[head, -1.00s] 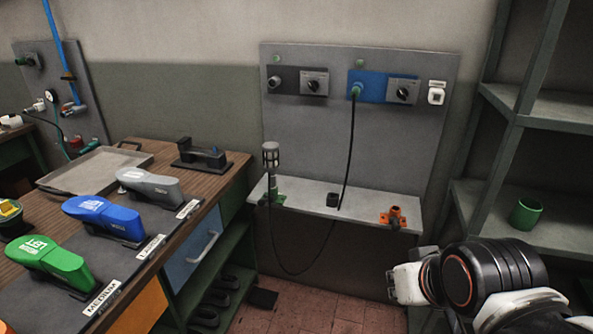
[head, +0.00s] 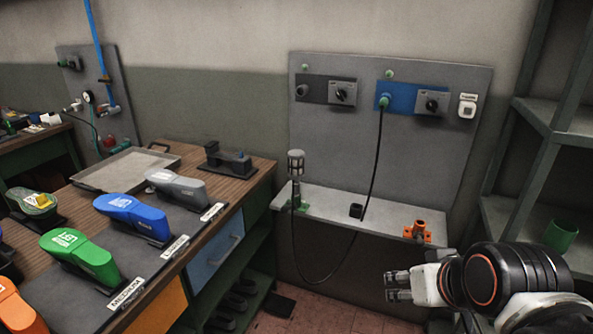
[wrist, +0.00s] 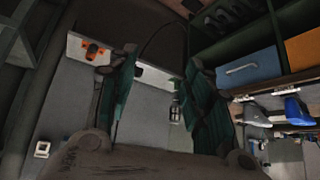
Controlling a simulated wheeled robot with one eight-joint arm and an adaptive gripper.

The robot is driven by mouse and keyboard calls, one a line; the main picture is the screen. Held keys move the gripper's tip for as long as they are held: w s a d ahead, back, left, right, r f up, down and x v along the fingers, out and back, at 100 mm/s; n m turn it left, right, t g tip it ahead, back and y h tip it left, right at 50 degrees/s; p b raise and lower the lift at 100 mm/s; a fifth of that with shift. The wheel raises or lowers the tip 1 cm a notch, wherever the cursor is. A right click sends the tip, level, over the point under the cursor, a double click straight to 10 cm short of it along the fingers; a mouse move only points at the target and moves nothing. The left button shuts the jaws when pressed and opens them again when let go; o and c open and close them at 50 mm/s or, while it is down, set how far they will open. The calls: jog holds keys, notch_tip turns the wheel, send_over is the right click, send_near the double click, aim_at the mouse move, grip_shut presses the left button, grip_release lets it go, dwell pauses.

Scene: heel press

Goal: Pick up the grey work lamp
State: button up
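The grey work lamp (head: 296,165) stands upright in a green holder (head: 297,205) at the left end of the grey wall shelf. A black cable hangs from it in a loop and runs up to the blue socket panel (head: 404,97). In the wrist view the lamp (wrist: 175,108) appears between the fingers, some way beyond them. My gripper (head: 392,286) is at the lower right in the head view, below and to the right of the lamp and apart from it. In the wrist view my gripper (wrist: 158,95) has its two green-padded fingers spread wide with nothing between them.
An orange holder (head: 419,231) is at the shelf's right end, and a small black block (head: 356,211) sits mid-shelf. The workbench (head: 246,177) with several coloured shoe forms is at left. A green shelving rack (head: 548,140) with a green cup (head: 561,236) is at right.

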aim_at(297, 188)
jog(key=w+a+r+n+t+y, duration=0.15)
jog(key=w+a, duration=0.35)
jog(key=w, duration=0.6)
jog(key=w+a+n+t+y, duration=0.1)
jog(key=w+a+n+y, duration=0.2)
jog(key=w, duration=0.8)
jog(key=w+a+r+t+y, duration=0.15)
jog(key=w+a, duration=0.45)
jog(key=w, duration=0.6)
jog(key=w+a+f+t+y+b, duration=0.1)
jog(key=w+f+t, duration=0.2)
jog(key=w+f, duration=0.65)
jog(key=w+a+f+t+b, duration=0.1)
jog(key=w+a+f+t, duration=0.1)
jog(key=w+f, duration=0.8)
jog(key=w+a+f+b, duration=0.1)
jog(key=w+a+f, duration=0.1)
jog(key=w+f, duration=0.1)
jog(key=shift+w+a+f+b, duration=0.3)
jog(key=shift+a+b, duration=0.05)
jog(key=b+x, duration=0.2)
jog(key=x, duration=0.3)
jog(key=shift+s+a, duration=0.1)
jog(key=shift+a, duration=0.1)
jog(key=shift+w+a+r+b, duration=0.2)
jog(key=shift+w+b, duration=0.15)
jog(key=shift+w, duration=0.2)
jog(key=shift+c, duration=0.6)
